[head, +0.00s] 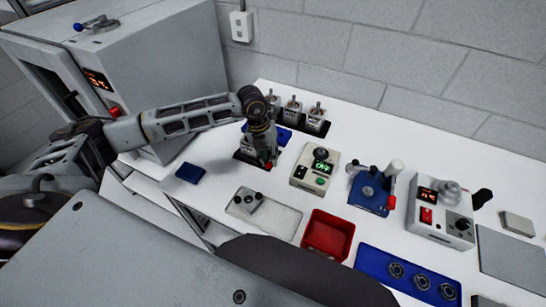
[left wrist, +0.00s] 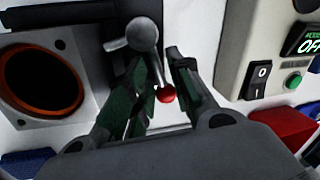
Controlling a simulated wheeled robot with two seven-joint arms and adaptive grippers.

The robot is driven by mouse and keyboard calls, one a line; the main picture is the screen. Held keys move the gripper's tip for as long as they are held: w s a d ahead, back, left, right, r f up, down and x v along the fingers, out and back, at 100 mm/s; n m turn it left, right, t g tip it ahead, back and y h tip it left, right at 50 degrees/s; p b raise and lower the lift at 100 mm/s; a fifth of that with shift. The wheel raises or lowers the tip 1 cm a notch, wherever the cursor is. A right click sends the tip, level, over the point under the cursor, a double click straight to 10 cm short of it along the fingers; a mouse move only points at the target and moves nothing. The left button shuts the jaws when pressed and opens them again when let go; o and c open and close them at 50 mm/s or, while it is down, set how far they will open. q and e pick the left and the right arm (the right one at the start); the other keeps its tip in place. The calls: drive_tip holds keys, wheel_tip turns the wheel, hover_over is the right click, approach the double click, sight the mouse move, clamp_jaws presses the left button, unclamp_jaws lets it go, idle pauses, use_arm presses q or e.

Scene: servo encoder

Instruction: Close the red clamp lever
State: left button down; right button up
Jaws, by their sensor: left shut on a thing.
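The red clamp lever shows in the left wrist view as a thin grey rod with a red ball tip (left wrist: 165,95), running down from a grey round knob (left wrist: 142,33). My left gripper (left wrist: 160,72) is closed around the rod, with the red ball between its fingers. In the head view my left gripper (head: 264,152) points down over a small fixture (head: 246,148) on a dark base. The red tip (head: 268,165) shows just by the fingers. The gripper hides much of the fixture. My right gripper is out of view.
Close to the right is a white switch box (head: 317,168) with a green display. Grey units (head: 316,118) stand in a row behind. A blue fixture (head: 370,193) with a red handle stands further right. A red bin (head: 328,234) and silver tray (head: 280,218) lie in front.

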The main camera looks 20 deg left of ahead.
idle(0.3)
use_arm(q)
drive_tip(key=c, duration=1.3)
unclamp_jaws()
drive_tip(key=shift+r, duration=0.15)
drive_tip(key=shift+s+a+r, duration=0.1)
drive_tip(key=shift+a+r, duration=0.15)
drive_tip(key=shift+r, duration=1.05)
drive_tip(key=shift+a+r, duration=0.25)
drive_tip(key=shift+r, duration=1)
drive_tip(key=shift+s+a+r, duration=0.1)
drive_tip(key=shift+a+r, duration=0.15)
drive_tip(key=shift+r, duration=1.05)
